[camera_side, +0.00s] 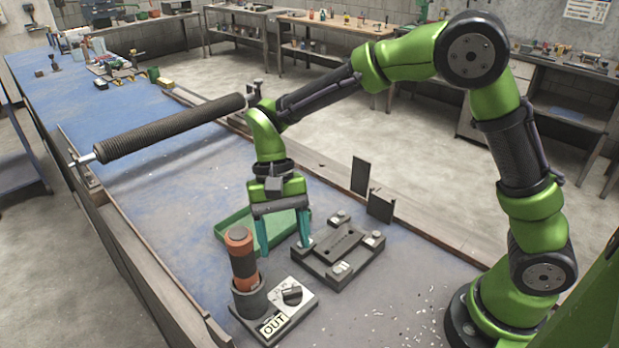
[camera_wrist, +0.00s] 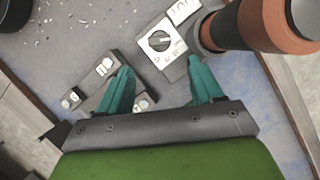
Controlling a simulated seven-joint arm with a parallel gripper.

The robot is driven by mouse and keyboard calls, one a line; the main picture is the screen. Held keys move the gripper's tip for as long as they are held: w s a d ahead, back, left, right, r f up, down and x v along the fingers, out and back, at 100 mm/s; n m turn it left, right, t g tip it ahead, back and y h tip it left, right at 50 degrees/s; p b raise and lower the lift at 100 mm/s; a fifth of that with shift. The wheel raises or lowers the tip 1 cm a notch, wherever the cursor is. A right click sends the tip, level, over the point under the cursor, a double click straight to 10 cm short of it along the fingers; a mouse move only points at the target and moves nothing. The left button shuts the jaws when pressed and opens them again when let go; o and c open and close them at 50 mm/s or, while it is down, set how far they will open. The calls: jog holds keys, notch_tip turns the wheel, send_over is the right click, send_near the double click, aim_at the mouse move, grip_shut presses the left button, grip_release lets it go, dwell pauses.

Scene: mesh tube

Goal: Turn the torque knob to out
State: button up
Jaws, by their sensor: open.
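The torque knob (camera_side: 292,294) is a dark round knob on a light plate (camera_side: 309,302) near the front of the bench. A label reading OUT (camera_side: 274,324) is on the plate's front edge. In the wrist view the knob (camera_wrist: 159,41) sits on its pale dial, ahead of the fingers. My gripper (camera_side: 284,248) is open and empty, its two teal fingers pointing down, behind and above the knob plate. The fingers (camera_wrist: 160,85) also show spread apart in the wrist view. An orange and dark cylinder (camera_side: 242,256) stands upright in a dark holder (camera_side: 250,300) beside the knob.
A dark fixture block (camera_side: 338,250) lies right of the gripper. A green tray (camera_side: 235,228) is behind it. A long dark mesh roller (camera_side: 170,128) spans the bench at the left. Two dark upright plates (camera_side: 380,206) stand near the back edge. White bits are scattered at right.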

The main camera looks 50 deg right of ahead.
jog(key=v, duration=0.8)
jog(key=shift+r, duration=0.3)
jog(key=s+d+r+n+t, duration=0.1)
jog(key=s+d+r+t, duration=0.1)
jog(key=s+d+t, duration=0.3)
jog(key=s+d+r+t, duration=0.3)
jog(key=s+d+t, duration=0.3)
jog(key=s+d, duration=0.2)
jog(key=shift+s+n, duration=0.4)
jog(key=shift+s, duration=0.2)
